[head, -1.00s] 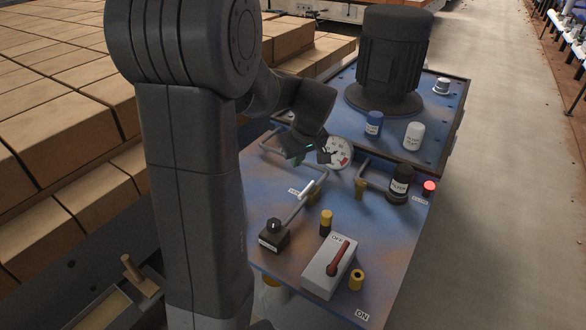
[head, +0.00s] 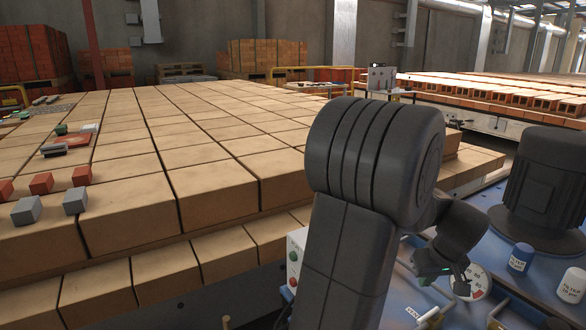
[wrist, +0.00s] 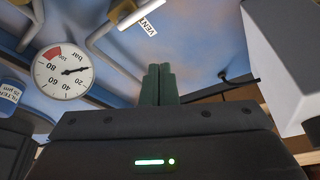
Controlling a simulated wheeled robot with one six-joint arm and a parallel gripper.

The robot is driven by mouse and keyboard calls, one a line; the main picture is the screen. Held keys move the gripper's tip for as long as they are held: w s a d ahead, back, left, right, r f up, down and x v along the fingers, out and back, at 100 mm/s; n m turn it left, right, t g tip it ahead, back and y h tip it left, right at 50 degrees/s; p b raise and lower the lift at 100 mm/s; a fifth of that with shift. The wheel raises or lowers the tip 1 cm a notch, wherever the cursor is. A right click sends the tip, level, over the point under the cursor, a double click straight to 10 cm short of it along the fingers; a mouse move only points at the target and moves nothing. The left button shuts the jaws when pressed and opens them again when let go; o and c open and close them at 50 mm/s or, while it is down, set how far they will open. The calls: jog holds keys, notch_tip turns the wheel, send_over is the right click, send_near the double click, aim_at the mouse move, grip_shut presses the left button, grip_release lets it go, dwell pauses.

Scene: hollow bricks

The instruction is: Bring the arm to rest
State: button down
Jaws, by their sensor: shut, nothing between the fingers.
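My gripper (head: 458,280) is at the end of my folded dark arm, at the lower right of the head view. It hangs above the blue machine panel, beside the round pressure gauge (head: 478,283). In the wrist view my gripper's two dark green fingers (wrist: 158,84) are together with nothing between them. The gauge also shows there (wrist: 63,70), at the left and apart from the fingers.
Stacked tan bricks (head: 240,130) fill the left and middle. Small red and grey blocks (head: 75,201) lie on them. A dark motor (head: 545,185), a blue filter can (head: 520,258) and a white filter can (head: 571,285) stand at the right.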

jog(key=a+x, duration=0.1)
jog(key=x, duration=0.6)
jog(key=shift+w+d+f+m+g+h+p, duration=0.95)
jog(key=shift+w+d+m+h+p, duration=1.4)
jog(key=shift+m, duration=3.75)
notch_tip(320, 180, up, 5)
jog(key=s+d+y, duration=0.1)
jog(key=d, duration=0.1)
jog(key=shift+d+r, duration=0.15)
jog(key=shift+r, duration=0.1)
